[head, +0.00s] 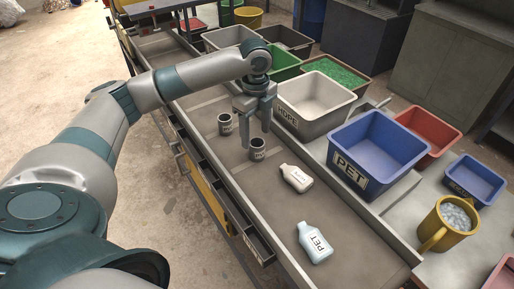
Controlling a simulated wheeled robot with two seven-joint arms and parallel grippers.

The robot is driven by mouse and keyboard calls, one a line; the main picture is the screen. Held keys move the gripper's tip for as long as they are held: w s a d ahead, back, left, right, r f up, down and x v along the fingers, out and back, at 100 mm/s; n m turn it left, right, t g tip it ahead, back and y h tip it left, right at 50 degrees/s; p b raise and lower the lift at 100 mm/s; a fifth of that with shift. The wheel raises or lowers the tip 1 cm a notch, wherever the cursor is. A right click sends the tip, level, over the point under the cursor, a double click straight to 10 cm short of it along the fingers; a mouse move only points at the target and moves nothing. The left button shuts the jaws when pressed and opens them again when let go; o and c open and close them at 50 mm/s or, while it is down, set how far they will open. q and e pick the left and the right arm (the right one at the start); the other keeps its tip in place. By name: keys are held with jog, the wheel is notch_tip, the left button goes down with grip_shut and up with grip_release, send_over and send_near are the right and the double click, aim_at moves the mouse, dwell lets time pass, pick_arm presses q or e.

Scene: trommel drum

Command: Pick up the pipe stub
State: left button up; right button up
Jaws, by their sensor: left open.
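Two short dark cylinders with pale labels stand upright on the grey belt. One (225,124) is at the left and the other (258,151) is nearer, just below my gripper. Either looks like a pipe stub; the labels are too small to read, so I cannot tell them apart. My left gripper (256,132) is open and points down, its fingers just above and around the top of the nearer cylinder. I cannot tell whether they touch it. Nothing is held. My right gripper is not in view.
White bottles (297,178) and (315,243) lie on the belt to the right. A white HDPE bin (291,119), a blue PET bin (349,168) and a green bin (287,68) line the far side.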

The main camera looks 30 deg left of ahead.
aim_at(257, 143)
pick_arm(q)
jog(key=shift+f, duration=0.2)
jog(key=shift+w+f+p, duration=0.1)
jog(key=shift+f+p, duration=0.3)
jog(key=shift+f, duration=0.15)
notch_tip(257, 143, down, 3)
jog(key=shift+w+f+p, duration=0.1)
jog(key=shift+w+p, duration=0.05)
jog(key=shift+p, duration=0.4)
jog(key=shift+f, duration=0.45)
jog(key=c, duration=1.2)
